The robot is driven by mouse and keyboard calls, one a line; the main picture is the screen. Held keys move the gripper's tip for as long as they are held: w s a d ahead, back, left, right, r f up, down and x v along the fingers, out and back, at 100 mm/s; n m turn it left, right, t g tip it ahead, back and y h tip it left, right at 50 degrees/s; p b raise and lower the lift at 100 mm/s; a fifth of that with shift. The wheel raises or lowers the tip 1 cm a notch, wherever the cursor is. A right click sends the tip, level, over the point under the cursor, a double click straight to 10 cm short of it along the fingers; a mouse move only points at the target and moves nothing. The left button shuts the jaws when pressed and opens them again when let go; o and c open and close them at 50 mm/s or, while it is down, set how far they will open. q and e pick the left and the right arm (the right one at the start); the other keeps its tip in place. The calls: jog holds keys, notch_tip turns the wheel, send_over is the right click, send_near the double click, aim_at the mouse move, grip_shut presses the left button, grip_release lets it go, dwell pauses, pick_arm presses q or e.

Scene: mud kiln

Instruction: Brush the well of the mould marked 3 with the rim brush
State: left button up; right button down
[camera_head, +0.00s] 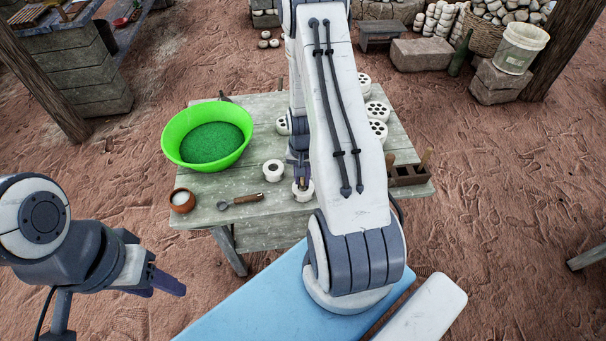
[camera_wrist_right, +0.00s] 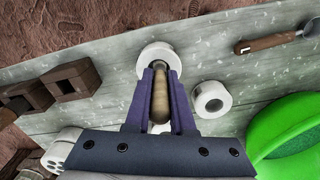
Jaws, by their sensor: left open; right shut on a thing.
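My right gripper (camera_wrist_right: 160,100) is shut on a wooden-handled tool, which I take to be the rim brush (camera_wrist_right: 160,108). Its lower end points into the well of a white round mould (camera_wrist_right: 148,56); whether the bristles touch is hidden. In the head view this mould (camera_head: 304,196) is at the table's front edge, under my right gripper (camera_head: 301,180). A second white mould (camera_head: 273,171) stands just behind and to the left; it also shows in the wrist view (camera_wrist_right: 211,99). I cannot read a number on either. My left gripper (camera_head: 160,283) is open and empty, in front of the table.
A green basin (camera_head: 183,159), a small brown pot (camera_head: 182,207) with white contents and a wooden-handled tool (camera_head: 248,199) are on the table's left. A dark wooden rack (camera_head: 409,178) and several white holed pieces (camera_head: 377,110) are on the right. My right arm hides the table's middle.

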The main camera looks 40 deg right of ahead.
jog(key=shift+s+d, duration=0.1)
jog(key=shift+d, duration=0.05)
jog(key=shift+r+p, duration=3.3)
jog(key=shift+r, duration=0.7)
